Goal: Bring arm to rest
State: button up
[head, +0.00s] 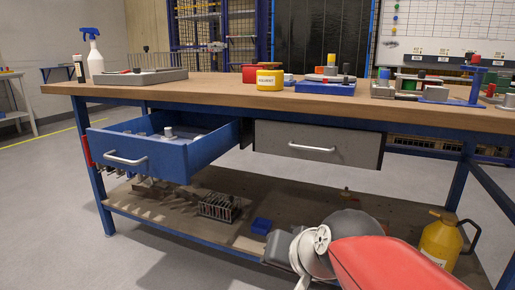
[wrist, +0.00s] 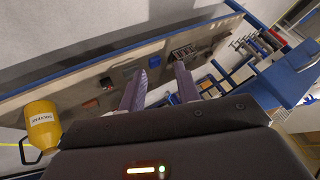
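My arm shows at the lower right of the head view, in front of the bench's lower shelf, with a red link and grey and white joints. My gripper (wrist: 159,71) shows in the wrist view with its two purple-grey fingers apart. In the head view the fingers cannot be made out.
The wooden workbench (head: 220,91) stands ahead. Its blue left drawer (head: 168,158) is pulled out; the grey right drawer (head: 318,144) looks shut. On the lower shelf are a yellow canister (head: 440,242), a blue box (head: 261,225) and a rack (head: 218,207). Floor at left is clear.

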jog(key=s+d+f+n+g+h, duration=0.25)
jog(key=s+d+f, duration=0.45)
jog(key=s+d, duration=0.35)
notch_tip(320, 180, up, 13)
jog(key=h+p, duration=0.1)
jog(key=p, duration=1.2)
jog(key=shift+w+d+r+p, duration=0.15)
jog(key=shift+w+d+p, duration=0.1)
jog(key=shift+d+p, duration=0.1)
